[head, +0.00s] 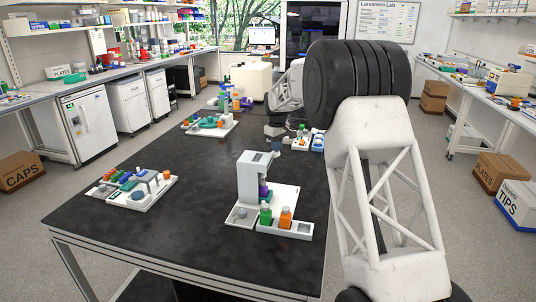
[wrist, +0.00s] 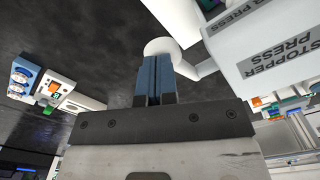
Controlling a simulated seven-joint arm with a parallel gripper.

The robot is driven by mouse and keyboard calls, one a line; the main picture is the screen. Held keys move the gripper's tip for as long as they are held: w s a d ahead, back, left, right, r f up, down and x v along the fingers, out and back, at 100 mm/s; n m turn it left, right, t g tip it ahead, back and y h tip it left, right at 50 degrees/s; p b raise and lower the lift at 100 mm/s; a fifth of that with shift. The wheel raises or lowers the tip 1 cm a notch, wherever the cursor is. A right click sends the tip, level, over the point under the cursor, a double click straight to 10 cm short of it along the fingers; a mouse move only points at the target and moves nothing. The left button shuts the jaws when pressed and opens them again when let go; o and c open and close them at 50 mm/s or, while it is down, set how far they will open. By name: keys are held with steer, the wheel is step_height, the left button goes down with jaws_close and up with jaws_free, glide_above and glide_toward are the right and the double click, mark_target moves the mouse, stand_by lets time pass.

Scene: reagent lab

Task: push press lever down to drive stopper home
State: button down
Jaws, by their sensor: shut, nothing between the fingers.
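The white stopper press (head: 252,178) stands on a white base near the table's right side. A purple item (head: 264,192) sits under its head. The press body with its STOPPER PRESS label (wrist: 281,56) fills the upper right of the wrist view. A white lever (wrist: 197,69) with a round white end (wrist: 161,46) reaches out from the press. My gripper (wrist: 156,62) is shut and empty, its blue fingertips right at the lever's round end. I cannot tell if they touch. In the head view my gripper (head: 276,144) is behind the press. The stopper itself is not clearly visible.
A green bottle (head: 265,213) and an orange bottle (head: 286,217) stand in a tray at the press's front. A tray of coloured items (head: 138,197) lies at the table's left, another tray (head: 210,126) further back. The dark table between them is clear.

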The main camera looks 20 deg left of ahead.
steer(key=shift+r, duration=0.9)
